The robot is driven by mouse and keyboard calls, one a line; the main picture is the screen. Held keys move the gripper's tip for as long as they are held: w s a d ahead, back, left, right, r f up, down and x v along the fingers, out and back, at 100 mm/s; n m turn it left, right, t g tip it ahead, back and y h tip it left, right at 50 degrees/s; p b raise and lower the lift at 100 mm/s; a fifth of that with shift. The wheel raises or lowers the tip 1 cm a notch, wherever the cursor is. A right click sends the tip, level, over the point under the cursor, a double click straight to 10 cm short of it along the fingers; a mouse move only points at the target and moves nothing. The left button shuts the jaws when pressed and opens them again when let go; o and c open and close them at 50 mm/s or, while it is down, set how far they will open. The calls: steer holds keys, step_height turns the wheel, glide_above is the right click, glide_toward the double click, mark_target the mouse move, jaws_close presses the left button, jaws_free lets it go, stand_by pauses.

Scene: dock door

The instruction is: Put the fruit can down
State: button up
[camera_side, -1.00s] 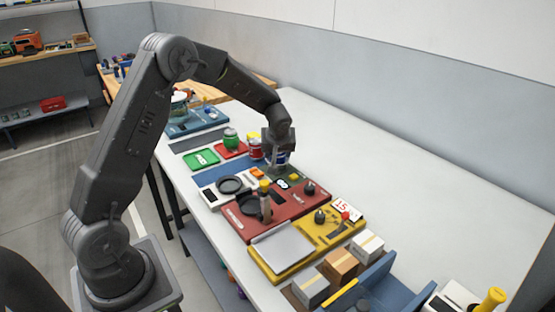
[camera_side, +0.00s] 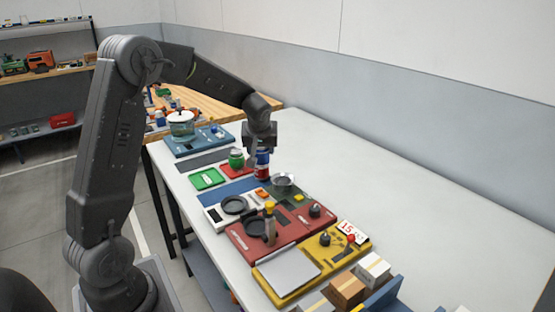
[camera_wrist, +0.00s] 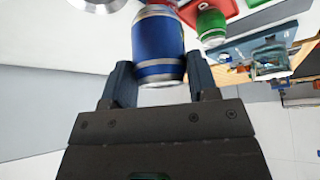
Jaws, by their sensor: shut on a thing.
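The fruit can (camera_wrist: 158,45), which I take to be the blue can with silvery ends, is between my fingers in the wrist view. My gripper (camera_wrist: 160,85) is shut on it. In the side view my gripper (camera_side: 261,150) points down over the middle of the bench, with the blue can (camera_side: 262,159) below it. Red shows around the blue there, and I cannot tell the held can cleanly from a red can at the same spot. Whether the can's base touches the surface cannot be told.
A green jar (camera_side: 237,159) stands close on the left, beside a red mat (camera_side: 235,171) and a green tray (camera_side: 207,179). A metal bowl (camera_side: 283,180) is close in front. A blue mat (camera_side: 238,187) lies nearby. The bench's right side is clear.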

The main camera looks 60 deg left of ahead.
steer(key=s+a+r+n+g+y, duration=0.15)
steer(key=s+a+n, duration=0.25)
steer(key=s+a, duration=0.6)
steer(key=s+a+n+g+h, duration=0.1)
steer(key=s+a+n+g, duration=0.2)
steer(key=s+a+n, duration=0.7)
steer(key=m, duration=0.5)
glide_above(208, 180)
step_height(208, 180, down, 7)
steer(key=shift+f, duration=1.8)
steer(key=o, duration=1.1)
steer(key=shift+f, duration=0.15)
